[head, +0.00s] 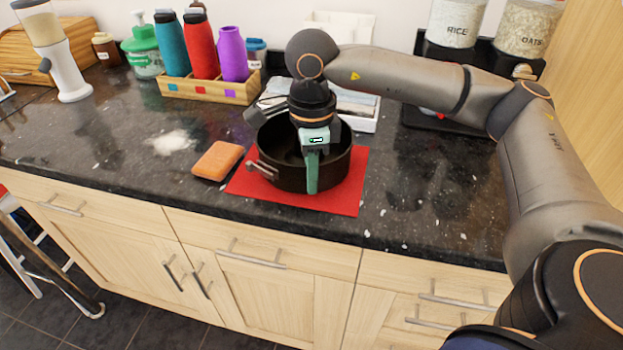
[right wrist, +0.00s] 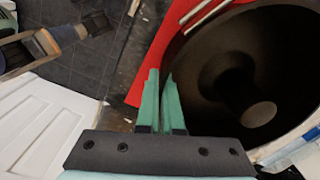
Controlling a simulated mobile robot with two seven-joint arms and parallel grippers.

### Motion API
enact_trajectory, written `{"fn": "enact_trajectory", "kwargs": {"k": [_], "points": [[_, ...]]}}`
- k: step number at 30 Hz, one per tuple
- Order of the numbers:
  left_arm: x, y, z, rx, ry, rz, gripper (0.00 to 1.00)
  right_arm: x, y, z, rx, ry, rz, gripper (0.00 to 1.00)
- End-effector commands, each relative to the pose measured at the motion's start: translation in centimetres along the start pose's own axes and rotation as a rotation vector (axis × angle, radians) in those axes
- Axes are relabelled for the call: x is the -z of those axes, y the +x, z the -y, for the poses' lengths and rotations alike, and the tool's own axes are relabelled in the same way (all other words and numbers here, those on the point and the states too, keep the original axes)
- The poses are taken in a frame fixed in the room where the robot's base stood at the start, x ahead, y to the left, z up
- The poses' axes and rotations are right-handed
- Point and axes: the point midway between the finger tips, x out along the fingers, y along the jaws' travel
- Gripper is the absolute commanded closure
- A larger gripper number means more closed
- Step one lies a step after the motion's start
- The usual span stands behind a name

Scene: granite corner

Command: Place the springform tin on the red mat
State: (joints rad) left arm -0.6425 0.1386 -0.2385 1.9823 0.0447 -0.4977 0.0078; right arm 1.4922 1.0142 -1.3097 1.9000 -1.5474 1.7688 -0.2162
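The springform tin (head: 275,178) is dark and round, with a metal latch at its left side. It is upright over the red mat (head: 345,200) on the counter; I cannot tell for certain whether its base touches the mat. My right gripper (head: 312,172) points down at the tin's front wall, one green finger outside it and the other apparently inside. In the right wrist view the fingers (right wrist: 162,100) are close together with the tin's rim between them, and the dark interior (right wrist: 235,60) shows a central post. My left gripper is not in view.
An orange sponge-like block (head: 217,160) lies just left of the mat. A wooden bottle rack (head: 210,90) and a white tray (head: 362,112) stand behind. White powder (head: 170,142) is spilled at left. The counter's front edge is close to the mat.

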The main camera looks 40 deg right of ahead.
Motion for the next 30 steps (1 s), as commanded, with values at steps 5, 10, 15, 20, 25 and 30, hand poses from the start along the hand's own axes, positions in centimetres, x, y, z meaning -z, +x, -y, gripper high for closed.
{"fn": "enact_trajectory", "kwargs": {"k": [5, 10, 15, 20, 25, 30], "points": [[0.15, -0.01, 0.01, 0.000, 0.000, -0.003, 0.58, -0.05, 0.77, 0.06, 0.004, 0.000, 0.003, 1.00], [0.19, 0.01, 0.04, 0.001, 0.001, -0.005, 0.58, -0.06, 0.76, 0.07, 0.004, 0.001, 0.003, 1.00], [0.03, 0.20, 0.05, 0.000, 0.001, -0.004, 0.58, -0.04, 1.10, 0.04, 0.002, 0.001, 0.002, 0.92], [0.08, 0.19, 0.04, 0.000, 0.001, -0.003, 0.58, -0.05, 1.08, 0.03, 0.002, 0.001, 0.001, 0.74], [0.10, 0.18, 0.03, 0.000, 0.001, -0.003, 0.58, -0.05, 1.08, 0.03, 0.002, 0.001, 0.001, 0.67], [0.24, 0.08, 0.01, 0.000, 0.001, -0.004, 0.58, -0.05, 0.91, 0.04, 0.002, 0.001, 0.002, 0.67]]}}
